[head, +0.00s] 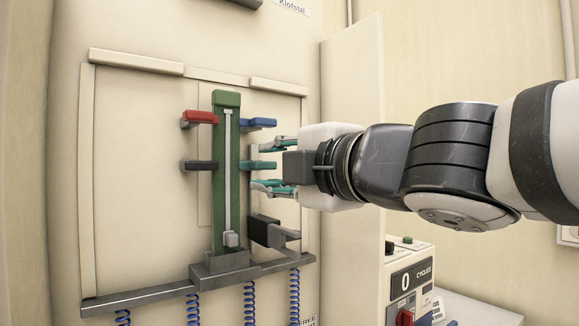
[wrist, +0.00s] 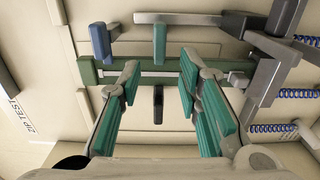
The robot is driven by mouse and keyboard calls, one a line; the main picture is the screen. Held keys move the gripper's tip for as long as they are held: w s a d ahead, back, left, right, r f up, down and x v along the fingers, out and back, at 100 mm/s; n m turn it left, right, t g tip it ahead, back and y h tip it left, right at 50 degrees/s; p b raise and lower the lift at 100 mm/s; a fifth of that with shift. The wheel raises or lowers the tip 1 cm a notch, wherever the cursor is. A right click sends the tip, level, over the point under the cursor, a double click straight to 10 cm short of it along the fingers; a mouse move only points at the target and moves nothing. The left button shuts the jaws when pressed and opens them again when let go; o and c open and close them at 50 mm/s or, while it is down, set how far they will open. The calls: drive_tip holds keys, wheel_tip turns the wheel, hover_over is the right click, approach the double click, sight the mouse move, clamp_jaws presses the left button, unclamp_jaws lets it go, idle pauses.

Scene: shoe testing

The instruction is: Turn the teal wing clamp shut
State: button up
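The teal wing clamp (head: 264,165) sticks out from the right side of the green upright post (head: 218,190). In the wrist view the teal wing clamp (wrist: 159,42) shows just above the gap between my fingertips. My gripper (head: 268,167) reaches in from the right, its teal-padded fingers open, one above and one below the clamp. In the wrist view my gripper (wrist: 160,66) has its fingers well apart with nothing held. I cannot tell the exact depth between fingertips and clamp; no contact shows.
A blue clamp (head: 260,123) sits above the teal one. Red (head: 200,117) and dark grey (head: 200,165) clamps stick out on the post's left. A grey bracket (head: 272,233) juts out below my gripper. A counter box (head: 410,280) stands at lower right.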

drive_tip(key=v, duration=0.7)
drive_tip(key=shift+s+d, duration=0.2)
idle(0.4)
drive_tip(key=s+d+f+m+g+h+p, duration=0.1)
drive_tip(key=d+f+m+h+p, duration=0.2)
drive_tip(key=d+f+m+h, duration=0.45)
drive_tip(key=s+d+f+m+g+h+p, duration=0.1)
drive_tip(key=d+f+m+h+p, duration=0.2)
drive_tip(key=d+m, duration=0.75)
drive_tip(key=s+f+m+g+p, duration=0.2)
drive_tip(key=s+f+m+g, duration=0.1)
drive_tip(key=s, duration=0.4)
drive_tip(key=s+a+f+m+g+p, duration=0.1)
drive_tip(key=s+f+m+g, duration=0.3)
drive_tip(key=s+f, duration=0.3)
drive_tip(key=shift+s+a+f+g+p, duration=0.3)
drive_tip(key=shift+s+g+p, duration=0.1)
drive_tip(key=shift+s+g, duration=0.45)
drive_tip(key=shift+y, duration=0.25)
